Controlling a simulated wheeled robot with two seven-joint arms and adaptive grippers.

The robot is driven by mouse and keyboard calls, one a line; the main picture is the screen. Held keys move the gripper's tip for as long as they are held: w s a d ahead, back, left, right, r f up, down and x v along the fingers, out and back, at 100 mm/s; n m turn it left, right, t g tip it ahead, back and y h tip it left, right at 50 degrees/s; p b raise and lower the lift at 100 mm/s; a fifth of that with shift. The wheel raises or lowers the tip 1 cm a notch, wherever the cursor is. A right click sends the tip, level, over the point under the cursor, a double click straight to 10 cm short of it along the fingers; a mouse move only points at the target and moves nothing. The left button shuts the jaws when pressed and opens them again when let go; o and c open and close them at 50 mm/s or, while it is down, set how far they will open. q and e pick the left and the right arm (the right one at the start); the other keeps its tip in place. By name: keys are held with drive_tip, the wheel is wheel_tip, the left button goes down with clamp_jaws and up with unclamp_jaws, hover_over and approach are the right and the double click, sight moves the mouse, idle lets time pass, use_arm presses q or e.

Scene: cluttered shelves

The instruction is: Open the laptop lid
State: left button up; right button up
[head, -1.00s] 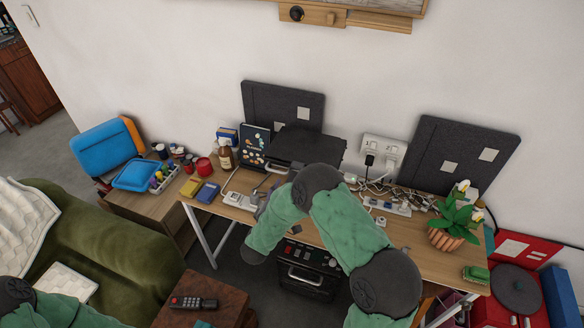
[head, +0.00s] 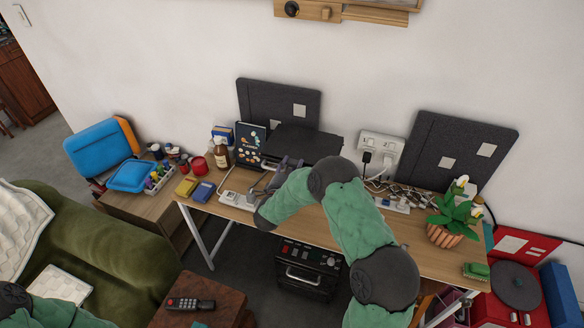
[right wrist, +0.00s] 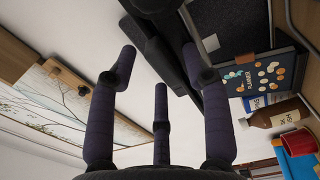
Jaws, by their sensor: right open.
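The dark laptop (head: 306,142) sits at the back of the desk, its black lid seen as a slanted panel. How far the lid stands open is hard to tell, and my right arm hides part of the laptop's front. My right gripper (head: 283,168) is at the lid's front left edge, open. In the right wrist view its purple-grey fingers (right wrist: 160,75) are spread, with a dark slab, likely the laptop (right wrist: 172,45), passing close to the right finger. Contact cannot be told. My left gripper is out of view.
A planner book (head: 251,143) and a brown bottle (head: 221,153) stand left of the laptop. A power strip (head: 237,200) lies in front. Cables, a white outlet box (head: 381,147) and a potted plant (head: 454,215) are to the right. Dark boards lean on the wall.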

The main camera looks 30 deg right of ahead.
clamp_jaws()
drive_tip(key=shift+r, duration=0.1)
